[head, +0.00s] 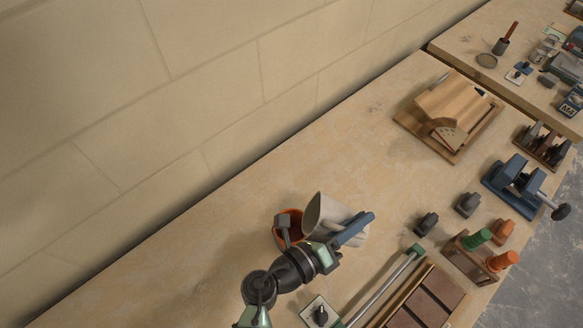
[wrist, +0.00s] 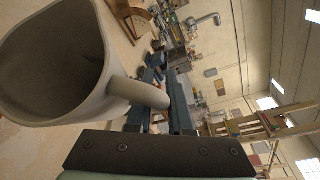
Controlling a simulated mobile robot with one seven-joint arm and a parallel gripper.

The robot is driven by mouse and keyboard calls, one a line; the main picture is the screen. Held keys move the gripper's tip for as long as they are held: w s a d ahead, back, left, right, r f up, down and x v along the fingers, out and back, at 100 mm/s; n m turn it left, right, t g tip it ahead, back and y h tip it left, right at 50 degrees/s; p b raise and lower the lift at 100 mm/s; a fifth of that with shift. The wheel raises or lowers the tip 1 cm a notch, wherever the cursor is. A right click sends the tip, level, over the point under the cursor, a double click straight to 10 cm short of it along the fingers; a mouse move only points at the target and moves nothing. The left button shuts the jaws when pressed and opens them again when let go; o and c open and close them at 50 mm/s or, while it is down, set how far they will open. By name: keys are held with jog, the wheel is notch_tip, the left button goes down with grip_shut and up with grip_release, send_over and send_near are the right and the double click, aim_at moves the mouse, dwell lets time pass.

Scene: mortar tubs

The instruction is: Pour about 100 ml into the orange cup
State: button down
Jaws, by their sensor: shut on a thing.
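A pale grey jug (head: 325,215) is tilted in the head view, its open mouth facing left toward the orange cup. My gripper (head: 350,236) is shut on the jug's handle, which shows in the wrist view (wrist: 145,93). The orange cup (head: 280,240) stands on the bench just left of the jug, partly hidden by a grey part in front of it. The jug's mouth (wrist: 50,60) fills the left of the wrist view; its inside looks grey and I cannot tell a liquid level. No stream is visible. The inside of the cup is mostly hidden.
A wooden box on a board (head: 450,105) stands farther back. A blue vise (head: 515,178), dark blocks and a rack with green and orange handles (head: 470,255) are at right. A metal bar (head: 385,288) lies near a wooden tray (head: 425,300). Bench left of the cup is clear, beside the wall.

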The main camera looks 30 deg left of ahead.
aim_at(347, 217)
jog(key=shift+a, duration=0.1)
jog(key=shift+s+a+r+b, duration=0.1)
jog(key=shift+a+r+b, duration=0.1)
jog(key=shift+r+b, duration=0.15)
jog(key=shift+s+a+r+n+t+h+b, duration=0.15)
jog(key=shift+a+r+n+t+h+b, duration=0.3)
jog(key=shift+b, duration=0.5)
dwell(0.6)
jog(key=shift+s+a+r+n+t, duration=0.2)
jog(key=shift+a+r+n+t, duration=0.05)
jog(key=shift+a+n+t, duration=0.15)
dwell(0.6)
jog(key=d+p, duration=0.1)
jog(key=m+g+p, duration=0.1)
jog(key=p, duration=0.1)
jog(key=shift+w+d, duration=0.3)
jog(key=shift+d, duration=0.05)
jog(key=f+p, duration=0.1)
jog(key=d+m+g+y+p, duration=0.1)
jog(key=f+g+p, duration=0.1)
jog(key=p, duration=0.1)
jog(key=shift+w+d+f+m+y, duration=0.25)
jog(key=shift+w+f+m+y, duration=0.05)
jog(key=shift+m+y, duration=0.05)
jog(key=shift+f+p, duration=0.3)
jog(key=shift+p, duration=0.25)
jog(key=shift+f, duration=0.45)
jog(key=shift+d+m+g+y, duration=0.1)
jog(key=shift+m+g+y, duration=0.15)
jog(key=shift+m+y, duration=0.05)
